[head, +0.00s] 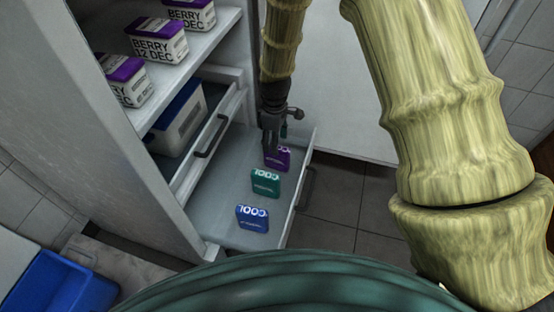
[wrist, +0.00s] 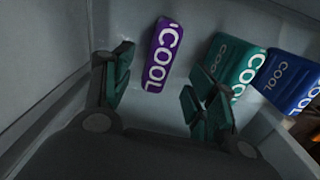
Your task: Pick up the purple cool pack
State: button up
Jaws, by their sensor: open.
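The purple cool pack (head: 283,158) stands at the far end of the open drawer, partly hidden behind my gripper (head: 277,140) in the head view. In the wrist view the purple cool pack (wrist: 162,56) lies ahead of my gripper (wrist: 160,88), roughly between the lines of its two fingers and just beyond their tips. My gripper is open and empty, with its green fingertips wide apart. I cannot tell whether a finger touches the pack.
A green cool pack (head: 265,183) and a blue cool pack (head: 252,218) stand in the same drawer (head: 212,205). The green pack (wrist: 229,62) is close to the right finger. A closed-in drawer above holds a blue-lidded box (head: 180,112). Berry boxes (head: 157,42) sit on the shelf.

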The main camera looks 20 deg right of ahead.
aim_at(277, 157)
notch_tip(277, 157, down, 4)
jog(key=shift+r+b, duration=0.1)
jog(key=shift+b, duration=0.5)
jog(key=shift+s+d+f+b, duration=0.1)
jog(key=shift+d+f+b, duration=0.05)
jog(key=shift+f+b, duration=1)
jog(key=shift+s+d+f+b, duration=0.15)
jog(key=shift+f+b, duration=0.6)
jog(key=shift+f, duration=0.65)
jog(key=shift+w+r, duration=0.1)
grip_shut()
